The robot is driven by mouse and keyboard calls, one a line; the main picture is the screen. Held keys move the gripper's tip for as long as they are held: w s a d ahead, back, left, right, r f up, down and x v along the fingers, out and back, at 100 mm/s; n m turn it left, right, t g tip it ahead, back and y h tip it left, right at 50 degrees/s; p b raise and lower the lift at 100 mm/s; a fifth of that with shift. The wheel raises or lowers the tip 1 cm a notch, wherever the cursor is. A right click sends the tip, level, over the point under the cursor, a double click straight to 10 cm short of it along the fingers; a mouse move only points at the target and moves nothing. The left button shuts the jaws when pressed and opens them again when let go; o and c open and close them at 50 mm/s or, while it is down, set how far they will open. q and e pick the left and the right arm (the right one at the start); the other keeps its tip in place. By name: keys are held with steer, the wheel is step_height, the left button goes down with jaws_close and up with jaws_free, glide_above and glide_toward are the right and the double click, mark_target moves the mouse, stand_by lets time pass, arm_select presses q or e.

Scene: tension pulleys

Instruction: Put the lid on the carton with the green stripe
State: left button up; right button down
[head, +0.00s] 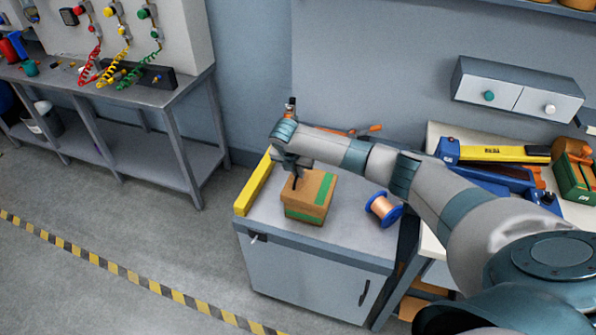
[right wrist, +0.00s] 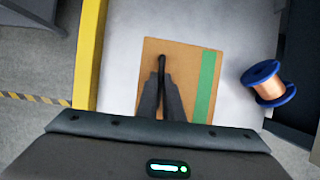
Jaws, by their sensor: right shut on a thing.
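The brown carton (head: 305,213) with a green stripe stands on the grey cabinet top, below my right gripper. A flat brown lid (right wrist: 185,62) with a green stripe along its right side covers the carton's top in the right wrist view; its top also shows in the head view (head: 315,184). My right gripper (head: 296,181) is shut on a thin black handle (right wrist: 162,64) at the lid's middle, pointing down. I cannot tell whether the lid is fully seated or slightly above the rim. My left gripper is not in view.
A yellow bar (head: 254,185) runs along the cabinet's left edge. A blue spool of copper wire (head: 383,209) lies right of the carton. The cabinet top (head: 345,235) is bare in front. A cluttered bench (head: 433,150) stands at the right.

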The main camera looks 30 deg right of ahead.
steer(key=c, duration=1.8)
jaws_free()
steer(key=shift+r, duration=0.1)
steer(key=b+v, duration=0.4)
steer(key=v, duration=1.3)
steer(key=shift+s, duration=0.15)
